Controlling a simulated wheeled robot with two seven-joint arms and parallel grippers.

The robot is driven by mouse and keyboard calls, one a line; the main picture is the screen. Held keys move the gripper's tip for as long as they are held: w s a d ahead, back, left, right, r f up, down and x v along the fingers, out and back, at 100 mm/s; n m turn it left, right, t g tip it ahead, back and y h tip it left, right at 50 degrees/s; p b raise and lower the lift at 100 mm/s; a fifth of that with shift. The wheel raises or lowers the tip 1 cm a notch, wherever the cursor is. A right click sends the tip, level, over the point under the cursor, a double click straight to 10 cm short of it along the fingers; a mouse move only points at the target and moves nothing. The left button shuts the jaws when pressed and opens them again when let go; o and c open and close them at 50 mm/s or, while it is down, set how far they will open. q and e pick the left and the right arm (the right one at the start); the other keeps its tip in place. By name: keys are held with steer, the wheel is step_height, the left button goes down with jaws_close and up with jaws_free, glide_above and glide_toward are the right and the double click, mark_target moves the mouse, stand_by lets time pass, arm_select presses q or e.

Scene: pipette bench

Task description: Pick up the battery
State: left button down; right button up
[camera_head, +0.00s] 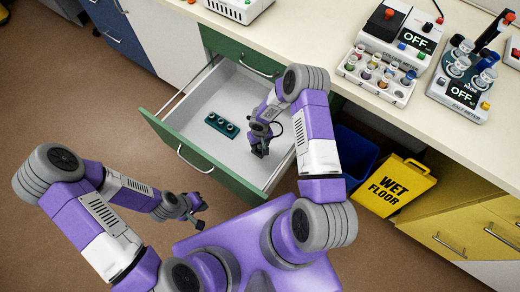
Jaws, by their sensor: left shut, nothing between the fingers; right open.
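A dark teal block (221,125) with a few round pale spots on top lies in the open drawer (194,103), left of the middle of its floor. It may be the battery, but I cannot tell at this size; no other battery is clear to me. My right gripper (261,153) points down inside the drawer, to the right of the block and apart from it. It is open and empty, though its fingers look small and dark. My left gripper (201,216) is shut and empty, outside the drawer in front of its green face.
The counter (313,43) above carries a colorimeter (399,35), a rack of vials (377,76) and a salt meter (463,84). A blue bin (352,155) and a yellow wet floor sign (397,185) stand right of the drawer. Open floor lies at left.

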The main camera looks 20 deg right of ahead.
steer(key=shift+f, duration=0.5)
jaws_close()
